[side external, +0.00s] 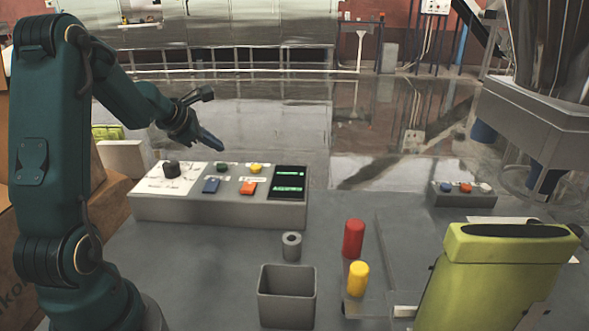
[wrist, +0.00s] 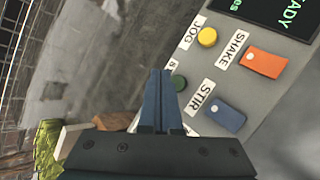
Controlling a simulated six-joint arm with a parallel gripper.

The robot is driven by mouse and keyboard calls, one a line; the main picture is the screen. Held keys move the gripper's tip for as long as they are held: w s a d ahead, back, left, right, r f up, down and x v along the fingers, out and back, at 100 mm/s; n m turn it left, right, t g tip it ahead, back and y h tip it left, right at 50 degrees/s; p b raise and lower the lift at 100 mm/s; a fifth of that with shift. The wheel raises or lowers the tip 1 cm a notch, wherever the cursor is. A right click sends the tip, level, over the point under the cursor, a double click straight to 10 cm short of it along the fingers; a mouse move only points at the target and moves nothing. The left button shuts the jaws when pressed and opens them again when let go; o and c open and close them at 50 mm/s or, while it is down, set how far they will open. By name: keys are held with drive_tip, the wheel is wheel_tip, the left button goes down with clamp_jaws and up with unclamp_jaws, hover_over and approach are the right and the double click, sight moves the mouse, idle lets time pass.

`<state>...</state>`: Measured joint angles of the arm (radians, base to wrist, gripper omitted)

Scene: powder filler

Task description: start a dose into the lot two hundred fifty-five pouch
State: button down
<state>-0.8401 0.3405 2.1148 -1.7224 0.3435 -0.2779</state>
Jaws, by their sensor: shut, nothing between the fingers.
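A grey control panel (side external: 220,210) carries a black knob (side external: 171,169) on a white dial, a green button (side external: 221,167), a yellow button (side external: 256,168), a blue switch (side external: 211,186), an orange switch (side external: 248,187) and a dark display (side external: 288,183). In the wrist view the yellow button (wrist: 207,37) is labelled JOG; the green button (wrist: 178,83) is partly behind my fingers and its label is mostly hidden. My gripper (side external: 219,146) is shut and empty, above the panel's back edge near the green button. A yellow-green pouch (side external: 480,280) stands open-topped at front right; no lot number is readable.
A grey bin (side external: 287,300), a grey ring (side external: 291,247), a red cylinder (side external: 353,239) and a yellow cylinder (side external: 358,279) stand in front of the panel. A small button box (side external: 461,194) is at right, below a large metal machine (side external: 545,115). Cardboard boxes stand at left.

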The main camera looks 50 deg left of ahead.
sight(218, 167)
drive_tip(key=shift+f, duration=1.15)
idle(1.4)
drive_tip(key=shift+f, duration=0.4)
drive_tip(key=shift+f, duration=0.45)
idle(0.4)
drive_tip(key=shift+r, duration=0.9)
drive_tip(key=shift+r, duration=2.5)
